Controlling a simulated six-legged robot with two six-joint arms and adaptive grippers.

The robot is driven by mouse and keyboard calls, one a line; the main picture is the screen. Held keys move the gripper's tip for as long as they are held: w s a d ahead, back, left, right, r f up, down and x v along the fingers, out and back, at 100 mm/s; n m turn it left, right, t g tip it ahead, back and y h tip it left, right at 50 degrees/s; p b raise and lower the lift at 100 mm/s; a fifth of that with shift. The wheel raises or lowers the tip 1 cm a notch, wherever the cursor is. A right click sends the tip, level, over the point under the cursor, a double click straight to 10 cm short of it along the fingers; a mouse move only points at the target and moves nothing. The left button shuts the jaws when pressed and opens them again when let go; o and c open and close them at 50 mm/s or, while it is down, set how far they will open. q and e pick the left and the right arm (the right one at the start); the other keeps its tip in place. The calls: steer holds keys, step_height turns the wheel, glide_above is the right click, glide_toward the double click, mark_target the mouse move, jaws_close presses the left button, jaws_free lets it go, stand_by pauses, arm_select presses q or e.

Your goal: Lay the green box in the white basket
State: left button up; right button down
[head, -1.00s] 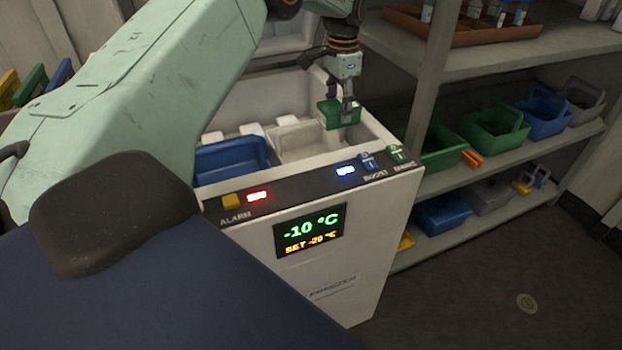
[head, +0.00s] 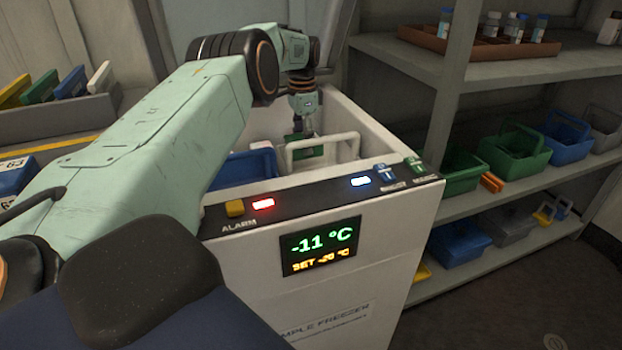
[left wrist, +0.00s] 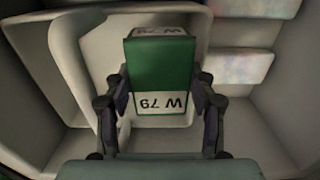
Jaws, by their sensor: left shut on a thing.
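The green box (head: 303,147) is between the fingers of my left gripper (head: 303,134), inside the open freezer. In the left wrist view, the green box (left wrist: 160,70) has white labels reading "W 79", and both fingers of my left gripper (left wrist: 160,103) close on its sides. The white basket (head: 322,140) shows its raised handle in front of the box. Its pale wall and handle (left wrist: 72,62) also show in the left wrist view, beside and under the box. Whether the box touches the basket floor cannot be told. My right gripper is not in view.
A blue basket (head: 243,168) stands in the freezer left of the white one. The freezer's front panel (head: 320,200) and walls surround them. A shelf rack (head: 480,195) with green, blue and grey baskets stands at the right.

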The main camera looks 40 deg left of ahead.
arm_select(q)
step_height(320, 180, down, 3)
steer(key=shift+w+d+f+b, duration=0.1)
steer(key=shift+b, duration=0.35)
step_height(320, 180, down, 4)
steer(key=shift+f+b, duration=0.1)
steer(key=shift+b, duration=0.85)
steer(key=shift+f, duration=0.4)
steer(key=shift+r, duration=0.1)
steer(key=shift+f, duration=0.2)
steer(key=o, duration=1.1)
